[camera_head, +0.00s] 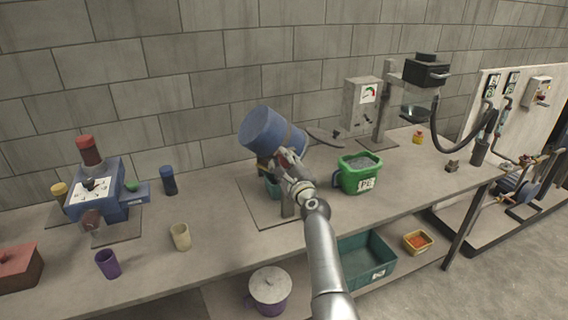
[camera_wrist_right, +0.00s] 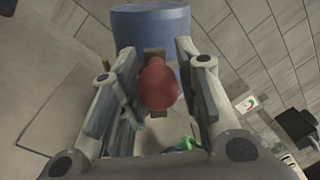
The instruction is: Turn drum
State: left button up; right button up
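The blue drum (camera_head: 272,130) is mounted tilted on a stand on the bench; its lower side also shows at the top of the right wrist view (camera_wrist_right: 152,30). A red knob (camera_wrist_right: 158,86) on a dark grey bar stands out in front of the drum. My right gripper (camera_head: 284,163) is at the drum's near side. In the right wrist view its two fingers (camera_wrist_right: 158,62) stand on either side of the knob, with a narrow gap showing; it looks open around the knob. My left gripper is out of view.
A green bucket (camera_head: 359,174) of grey material stands right of the drum. A blue machine (camera_head: 96,192) and several cups are on the left. A grey control box (camera_head: 362,105) stands behind the bucket. A teal crate (camera_head: 364,258) and lidded pot (camera_head: 269,286) are below.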

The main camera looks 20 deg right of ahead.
jog(key=o, duration=0.3)
jog(key=shift+a, duration=0.1)
